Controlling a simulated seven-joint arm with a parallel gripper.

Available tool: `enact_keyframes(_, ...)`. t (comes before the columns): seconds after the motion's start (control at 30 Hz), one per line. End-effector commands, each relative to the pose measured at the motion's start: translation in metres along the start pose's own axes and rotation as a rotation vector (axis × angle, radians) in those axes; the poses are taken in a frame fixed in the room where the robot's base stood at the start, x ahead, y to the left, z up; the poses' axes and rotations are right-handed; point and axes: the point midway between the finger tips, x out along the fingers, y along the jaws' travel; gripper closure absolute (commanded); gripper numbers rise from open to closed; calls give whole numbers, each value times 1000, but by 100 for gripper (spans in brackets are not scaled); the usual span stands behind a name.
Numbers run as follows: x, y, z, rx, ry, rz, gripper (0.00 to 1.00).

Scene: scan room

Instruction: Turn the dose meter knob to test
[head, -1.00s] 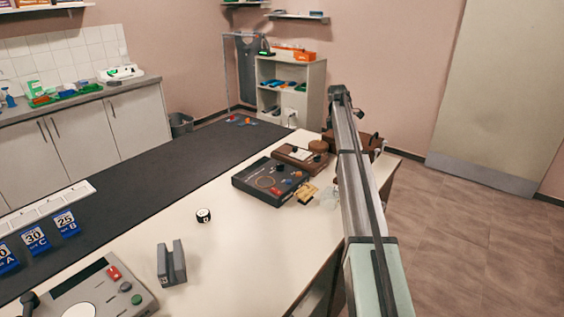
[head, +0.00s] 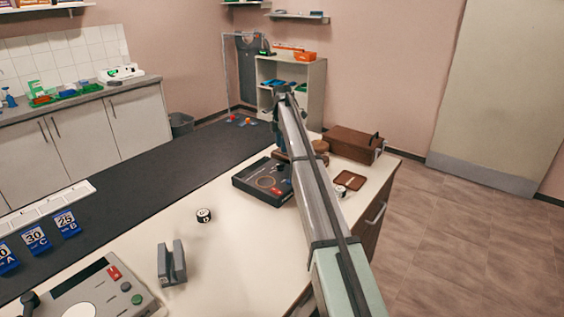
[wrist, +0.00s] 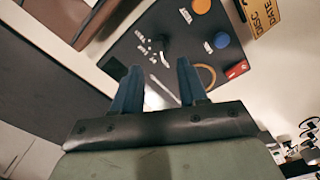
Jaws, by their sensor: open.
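A dark flat device (head: 258,180), which seems to be the dose meter, lies on the white worktop, its right part behind my arm. In the wrist view its dark panel (wrist: 130,48) shows a black knob (wrist: 163,47) with small white labels around it. I cannot read the labels or tell the knob's setting. An orange and a blue round part, a tan ring and a red part are also on the panel. My gripper (wrist: 159,72) is open, its two blue fingers pointing at the panel, with the knob beyond the tips. It looks apart from the knob.
A brown case (head: 352,144) stands at the far right of the worktop, with a small brown tray (head: 350,180) in front. A small round black-and-white object (head: 204,215), a grey slotted holder (head: 171,263) and a grey console (head: 88,291) are nearer. The worktop between them is clear.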

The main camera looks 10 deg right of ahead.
Motion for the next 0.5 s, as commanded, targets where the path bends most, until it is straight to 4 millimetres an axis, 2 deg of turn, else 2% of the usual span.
enact_keyframes(0.1, 23, -1, 0, 1, 0, -1, 57)
enact_keyframes(0.3, 54, 0, 0, 1, 0, 0, 57)
enact_keyframes(0.5, 74, 0, 0, 1, 0, 1, 57)
